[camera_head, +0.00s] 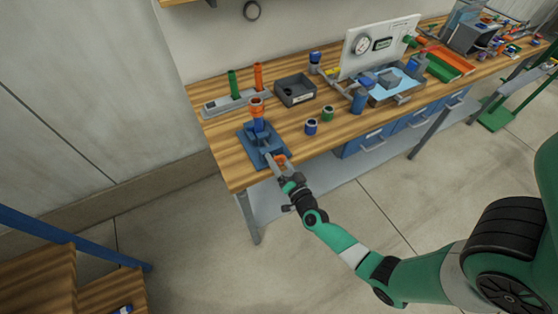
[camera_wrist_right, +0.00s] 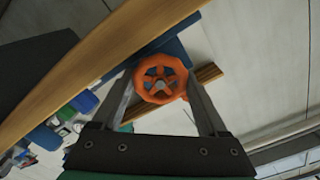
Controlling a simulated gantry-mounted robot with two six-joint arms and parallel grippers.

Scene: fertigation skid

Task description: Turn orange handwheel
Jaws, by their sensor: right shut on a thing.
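The orange handwheel (camera_head: 281,160) is on the front of a blue valve fixture near the bench's front left edge. In the right wrist view the handwheel (camera_wrist_right: 160,66) faces the camera, round with spokes and a grey hub. My right gripper (camera_head: 275,163) reaches it from the front, with one finger on each side of the rim. It is shut on the handwheel; the exact finger contact is hard to see. My left gripper is not in view.
Behind the fixture, a grey rack (camera_head: 216,106) holds a green and an orange upright tube. A gauge panel (camera_head: 375,47) stands farther right. Floor in front is clear.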

